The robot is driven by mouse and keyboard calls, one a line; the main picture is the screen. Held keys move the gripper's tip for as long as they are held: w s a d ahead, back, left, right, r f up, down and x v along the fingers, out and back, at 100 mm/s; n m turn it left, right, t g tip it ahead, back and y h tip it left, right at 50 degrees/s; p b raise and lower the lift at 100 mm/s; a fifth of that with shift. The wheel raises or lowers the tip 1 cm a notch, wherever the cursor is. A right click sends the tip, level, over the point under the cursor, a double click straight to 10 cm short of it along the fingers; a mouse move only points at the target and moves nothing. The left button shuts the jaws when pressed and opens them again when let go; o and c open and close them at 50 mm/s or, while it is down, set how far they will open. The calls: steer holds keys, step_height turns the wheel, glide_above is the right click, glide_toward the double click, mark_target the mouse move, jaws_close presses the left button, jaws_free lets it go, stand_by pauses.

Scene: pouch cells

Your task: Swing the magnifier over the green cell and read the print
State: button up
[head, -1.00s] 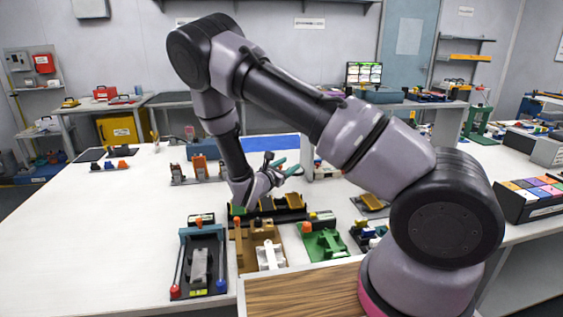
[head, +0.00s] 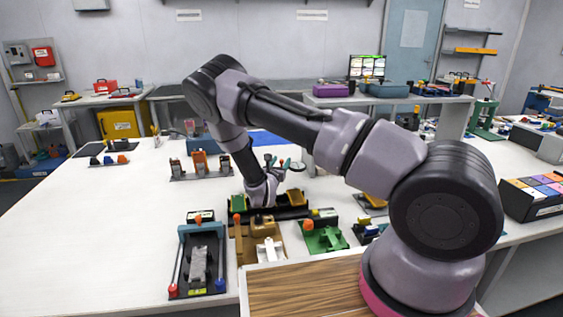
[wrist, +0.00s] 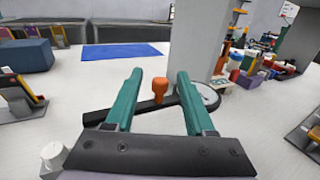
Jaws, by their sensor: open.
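My gripper (wrist: 159,74) is open, its two teal fingers pointing forward in the wrist view; it also shows in the head view (head: 277,162). The magnifier has a round, dark-rimmed lens (wrist: 209,97) on a black arm, with an orange knob (wrist: 160,87). The knob appears in the gap between my fingers; I cannot tell how deep it sits there. The lens is to the right of my gripper, also in the head view (head: 297,166). A green cell (head: 238,202) sits at the left of a black rack (head: 282,213), below my gripper. Its print is not readable.
Yellow cells sit farther right in the rack. Fixtures crowd the table front, including a blue-framed one (head: 200,262) and a green one (head: 324,238). A grey post (wrist: 198,40) stands beyond the lens.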

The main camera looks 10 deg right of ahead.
steer(key=shift+w+d, duration=0.25)
steer(key=shift+w, duration=0.2)
steer(key=shift+c, duration=0.2)
jaws_close()
stand_by(1.0)
